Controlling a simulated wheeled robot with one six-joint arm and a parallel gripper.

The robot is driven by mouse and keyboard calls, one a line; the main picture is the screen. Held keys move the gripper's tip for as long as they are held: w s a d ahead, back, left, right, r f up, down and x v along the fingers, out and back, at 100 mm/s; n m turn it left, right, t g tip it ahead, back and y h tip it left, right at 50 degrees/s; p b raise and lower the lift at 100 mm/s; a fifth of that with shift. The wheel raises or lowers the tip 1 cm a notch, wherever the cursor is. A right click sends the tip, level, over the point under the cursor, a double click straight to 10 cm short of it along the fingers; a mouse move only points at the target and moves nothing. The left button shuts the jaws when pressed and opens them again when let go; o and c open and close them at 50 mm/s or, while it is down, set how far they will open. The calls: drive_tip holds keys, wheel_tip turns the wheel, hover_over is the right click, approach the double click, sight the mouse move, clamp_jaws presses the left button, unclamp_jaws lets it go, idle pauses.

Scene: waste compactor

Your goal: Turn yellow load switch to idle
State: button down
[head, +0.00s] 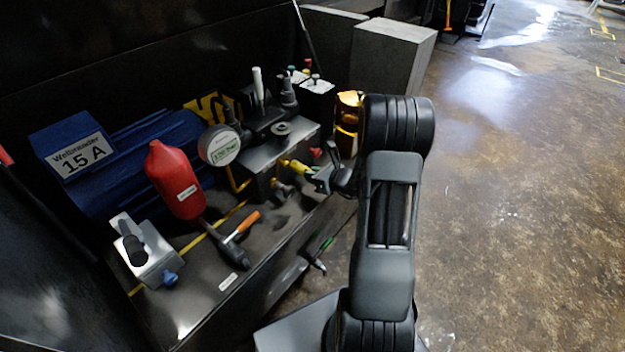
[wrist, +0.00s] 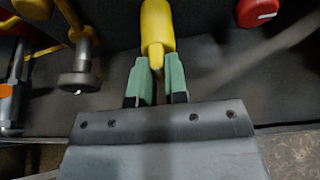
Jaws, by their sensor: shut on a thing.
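The yellow load switch (wrist: 158,28) shows at the top middle of the wrist view, with a narrow tip pointing toward my gripper. My gripper (wrist: 157,78) has its two green fingers on either side of that tip and is shut on it. In the head view, the yellow switch (head: 293,166) sticks out from the front of the grey metal block. My gripper (head: 322,180) reaches it from the right there, and its fingertips are hard to make out. I cannot tell which position the switch is in.
A red knob (wrist: 257,11) is right of the switch, and a metal cylinder (wrist: 80,78) is left. Open floor (head: 520,200) lies right of my arm.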

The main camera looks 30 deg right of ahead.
drive_tip(key=shift+n+h+b, duration=0.3)
drive_tip(key=shift+n+b, duration=0.1)
drive_tip(key=shift+b, duration=0.05)
idle(0.3)
drive_tip(key=c, duration=1.1)
unclamp_jaws()
drive_tip(key=shift+c, duration=0.2)
drive_tip(key=shift+s, duration=0.1)
drive_tip(key=p+v, duration=0.4)
drive_tip(key=v, duration=0.9)
drive_tip(key=shift+s, duration=0.35)
drive_tip(key=shift+r, duration=0.1)
drive_tip(key=shift+p, duration=0.3)
